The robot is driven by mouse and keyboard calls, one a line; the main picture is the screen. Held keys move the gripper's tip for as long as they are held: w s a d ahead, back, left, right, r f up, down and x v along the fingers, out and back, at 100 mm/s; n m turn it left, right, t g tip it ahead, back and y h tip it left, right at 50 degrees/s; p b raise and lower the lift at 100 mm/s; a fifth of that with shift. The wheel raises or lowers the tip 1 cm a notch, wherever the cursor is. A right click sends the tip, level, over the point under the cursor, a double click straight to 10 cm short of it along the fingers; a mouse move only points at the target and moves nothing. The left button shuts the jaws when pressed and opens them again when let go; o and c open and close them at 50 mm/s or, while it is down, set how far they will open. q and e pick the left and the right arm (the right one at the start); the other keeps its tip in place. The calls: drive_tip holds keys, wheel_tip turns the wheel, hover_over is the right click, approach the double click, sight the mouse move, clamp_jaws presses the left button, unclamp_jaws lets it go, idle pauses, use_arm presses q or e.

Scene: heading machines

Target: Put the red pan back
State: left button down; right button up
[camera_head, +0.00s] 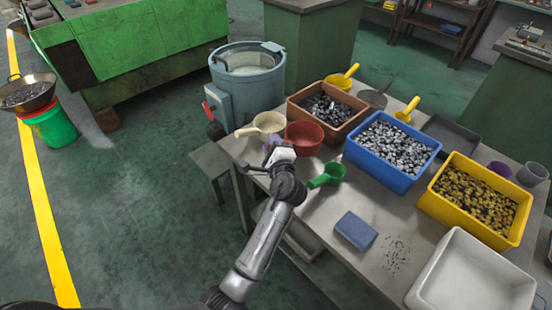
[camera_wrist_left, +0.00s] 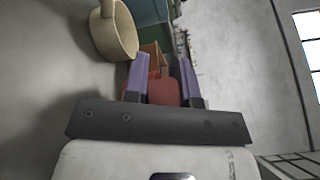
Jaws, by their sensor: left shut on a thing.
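The red pan (camera_head: 304,136) is at the left end of the grey worktable, between the cream scoop (camera_head: 262,125) and the brown bin. My left gripper (camera_head: 279,150) is at the pan's near left side, with its purple fingers close against it. In the left wrist view the red pan (camera_wrist_left: 164,92) shows between the two purple fingers (camera_wrist_left: 163,68), which are shut on it. The exact part gripped is hidden, and I cannot tell whether the pan touches the table. My right gripper is not in view.
A brown bin (camera_head: 292,107), blue bin (camera_head: 357,161) and yellow bin (camera_head: 428,206) hold metal parts. A green scoop (camera_head: 333,172) lies right of my gripper. A blue block (camera_head: 356,230) and white tray (camera_head: 440,288) are nearer. A round grey-blue tank (camera_head: 262,91) stands behind the table.

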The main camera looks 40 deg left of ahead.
use_arm(q)
wheel_tip(320, 180, down, 4)
drive_tip(key=shift+f+b, duration=0.1)
drive_tip(key=shift+b, duration=0.75)
drive_tip(key=shift+f, duration=0.65)
drive_tip(key=c, duration=0.9)
unclamp_jaws()
drive_tip(key=shift+s+d, duration=0.1)
drive_tip(key=shift+d, duration=0.1)
drive_tip(key=p+v, duration=0.1)
drive_tip(key=v, duration=0.4)
drive_tip(key=shift+s+d, duration=0.25)
drive_tip(key=shift+d, duration=0.05)
drive_tip(key=shift+s+d, duration=0.4)
drive_tip(key=shift+d, duration=0.15)
